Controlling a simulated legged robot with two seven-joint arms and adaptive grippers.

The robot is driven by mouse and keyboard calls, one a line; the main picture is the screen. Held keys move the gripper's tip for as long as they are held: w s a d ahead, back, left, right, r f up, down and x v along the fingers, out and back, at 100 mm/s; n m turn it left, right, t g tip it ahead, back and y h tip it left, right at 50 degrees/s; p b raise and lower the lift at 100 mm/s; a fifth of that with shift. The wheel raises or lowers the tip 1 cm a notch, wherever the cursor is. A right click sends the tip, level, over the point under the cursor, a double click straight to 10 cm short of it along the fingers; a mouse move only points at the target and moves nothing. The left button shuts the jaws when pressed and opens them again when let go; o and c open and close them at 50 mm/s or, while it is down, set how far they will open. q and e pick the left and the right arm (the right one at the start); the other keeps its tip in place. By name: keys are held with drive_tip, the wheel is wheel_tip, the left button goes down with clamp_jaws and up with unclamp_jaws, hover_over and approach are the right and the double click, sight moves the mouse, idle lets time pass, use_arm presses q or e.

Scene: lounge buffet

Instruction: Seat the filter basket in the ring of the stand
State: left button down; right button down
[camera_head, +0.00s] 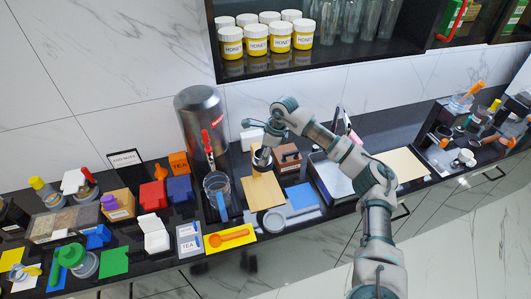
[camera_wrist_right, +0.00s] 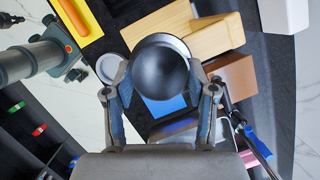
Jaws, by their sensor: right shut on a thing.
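My right gripper (camera_head: 264,147) is above the light wooden stand (camera_head: 262,190) in the head view. In the right wrist view its two fingers (camera_wrist_right: 160,96) are shut on the filter basket, a dark round bowl (camera_wrist_right: 160,72). The basket also shows as a small dark cup (camera_head: 262,158) below the gripper in the head view. The wooden stand (camera_wrist_right: 217,37) lies behind the basket in the wrist view. A pale rim shows past the basket's edge; I cannot tell whether it is the stand's ring. Whether basket and ring touch is hidden. My left gripper is not in view.
A steel urn (camera_head: 200,120) and a glass jug (camera_head: 217,190) stand left of the stand. A brown box (camera_head: 287,160) is close on the right. A blue card (camera_head: 302,196) and a yellow card (camera_head: 220,243) with an orange scoop lie in front.

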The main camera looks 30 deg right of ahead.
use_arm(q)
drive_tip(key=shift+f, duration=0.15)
use_arm(e)
drive_tip(key=shift+a+f, duration=0.25)
drive_tip(key=shift+f, duration=0.15)
drive_tip(key=shift+c, duration=1.5)
unclamp_jaws()
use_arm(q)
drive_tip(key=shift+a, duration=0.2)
use_arm(e)
drive_tip(key=shift+a+r, duration=0.15)
drive_tip(key=shift+a, duration=0.05)
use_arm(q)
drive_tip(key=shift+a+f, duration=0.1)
use_arm(e)
drive_tip(key=shift+r, duration=0.1)
drive_tip(key=v, duration=1.1)
drive_tip(key=shift+s+a+r, duration=0.1)
drive_tip(key=shift+a+r, duration=0.05)
drive_tip(key=shift+r, duration=0.25)
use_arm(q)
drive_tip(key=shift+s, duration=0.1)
